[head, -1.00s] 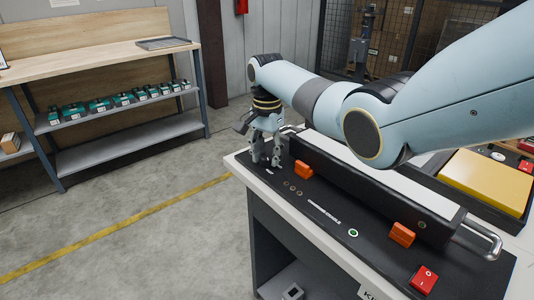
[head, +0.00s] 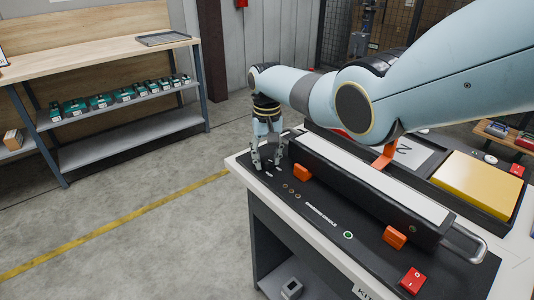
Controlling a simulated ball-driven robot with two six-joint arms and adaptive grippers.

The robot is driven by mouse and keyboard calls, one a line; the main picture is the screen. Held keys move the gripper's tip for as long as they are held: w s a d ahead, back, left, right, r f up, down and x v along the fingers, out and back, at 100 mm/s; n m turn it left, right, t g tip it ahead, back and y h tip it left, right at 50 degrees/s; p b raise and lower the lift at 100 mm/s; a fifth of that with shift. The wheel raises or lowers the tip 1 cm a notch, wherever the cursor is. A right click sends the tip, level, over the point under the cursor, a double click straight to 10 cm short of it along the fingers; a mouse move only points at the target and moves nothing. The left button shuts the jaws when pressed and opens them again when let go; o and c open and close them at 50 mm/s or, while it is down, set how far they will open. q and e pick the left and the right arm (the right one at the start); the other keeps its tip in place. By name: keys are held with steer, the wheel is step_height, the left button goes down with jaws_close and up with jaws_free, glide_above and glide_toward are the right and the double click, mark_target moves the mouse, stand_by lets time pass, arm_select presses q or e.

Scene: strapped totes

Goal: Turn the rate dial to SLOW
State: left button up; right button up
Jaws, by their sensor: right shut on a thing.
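My right gripper (head: 267,164) points down at the far left end of a black machine panel (head: 318,217). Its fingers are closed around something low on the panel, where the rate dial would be. The dial itself is hidden by the fingers, so its setting cannot be read. Small pale marks show on the panel just beside the fingertips. My left gripper is not in view.
The panel carries orange clamps (head: 302,172), a green-ringed button (head: 348,235) and a red switch (head: 412,280). A long black bar (head: 365,188) lies behind them. A yellow block (head: 476,184) sits at right. A shelf bench (head: 130,120) stands across the open floor.

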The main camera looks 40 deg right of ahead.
steer(key=n, duration=0.3)
steer(key=shift+r+n+p, duration=0.1)
steer(key=shift+n+p, duration=0.25)
steer(key=shift+n, duration=0.05)
steer(key=n, duration=0.3)
steer(key=shift+n, duration=0.3)
steer(key=n, duration=0.3)
steer(key=shift+w+n+p, duration=0.1)
steer(key=shift+n+p, duration=0.2)
steer(key=shift+n, duration=1.9)
steer(key=o, duration=1.2)
steer(key=shift+c, duration=0.2)
